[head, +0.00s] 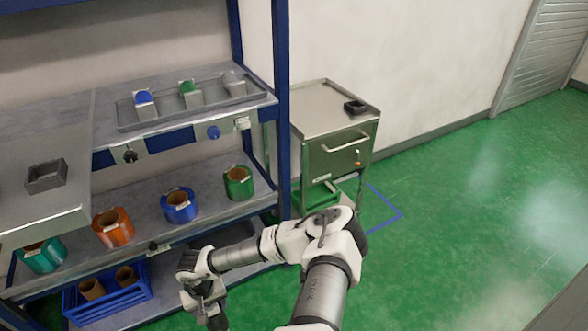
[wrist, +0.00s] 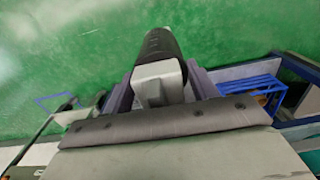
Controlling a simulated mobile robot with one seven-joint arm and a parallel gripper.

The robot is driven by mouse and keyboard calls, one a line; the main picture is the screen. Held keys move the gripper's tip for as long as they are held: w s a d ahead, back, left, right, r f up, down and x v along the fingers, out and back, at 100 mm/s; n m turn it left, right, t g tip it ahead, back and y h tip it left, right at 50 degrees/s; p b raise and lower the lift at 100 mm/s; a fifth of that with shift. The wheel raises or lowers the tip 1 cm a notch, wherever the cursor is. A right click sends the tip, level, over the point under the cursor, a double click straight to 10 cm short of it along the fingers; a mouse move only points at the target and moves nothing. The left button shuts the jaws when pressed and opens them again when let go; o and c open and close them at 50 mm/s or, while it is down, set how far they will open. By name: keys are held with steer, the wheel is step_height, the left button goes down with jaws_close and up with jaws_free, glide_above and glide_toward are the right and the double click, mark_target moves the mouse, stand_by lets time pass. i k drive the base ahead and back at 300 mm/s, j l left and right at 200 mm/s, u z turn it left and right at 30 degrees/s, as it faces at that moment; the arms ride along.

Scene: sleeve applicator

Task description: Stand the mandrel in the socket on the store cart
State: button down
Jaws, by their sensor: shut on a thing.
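My gripper (wrist: 160,92) is shut on the mandrel (wrist: 161,48) in the wrist view. The mandrel has a dark round body and a light grey block at the end between the fingers; its dark body points away over the green floor. In the head view my gripper (head: 205,290) hangs low in front of the shelf, and the mandrel there is hard to make out. The store cart (head: 318,94) is a grey metal cabinet beyond the shelf's right post. A small dark square socket (head: 355,106) sits on its top, looking empty. My gripper is well apart from the cart.
The blue-framed shelf (head: 283,110) holds several coloured rolls (head: 180,205), a tray (head: 160,117) of small holders and a blue crate (head: 107,295). A square grey holder (head: 46,175) sits on the left bench. Green floor (head: 470,210) right of the cart is clear.

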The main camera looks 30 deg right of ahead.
mark_target(355, 110)
steer(key=i+z, duration=0.1)
steer(key=z, duration=0.8)
steer(key=i+z, duration=0.4)
steer(key=i+j+z, duration=0.15)
steer(key=z, duration=0.2)
steer(key=i+j+z, duration=0.2)
steer(key=i+j, duration=0.4)
steer(key=j, duration=0.1)
